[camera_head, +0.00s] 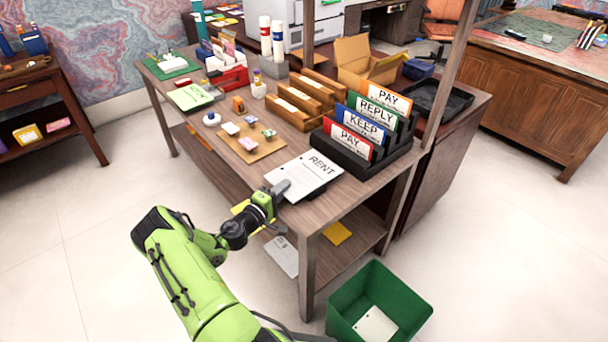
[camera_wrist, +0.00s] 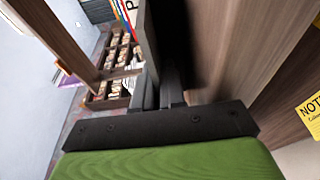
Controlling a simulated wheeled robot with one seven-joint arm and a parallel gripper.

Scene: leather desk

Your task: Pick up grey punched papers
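The punched papers (camera_head: 312,174), pale grey-white and headed "RENT", lie flat at the near edge of the desk (camera_head: 345,200), in front of the black file rack. My gripper (camera_head: 278,190) is at their left near corner, by the desk edge, with a grey finger over that corner. In the wrist view my gripper (camera_wrist: 168,80) shows its dark fingers close together, edge-on, beside brown wood.
The black rack (camera_head: 352,160) holds folders marked PAY, KEEP, REPLY and PAY. A tan board (camera_head: 252,145) with small items lies left of the papers. A green bin (camera_head: 345,308) with a sheet inside stands on the floor. A desk leg (camera_head: 307,265) is near my arm.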

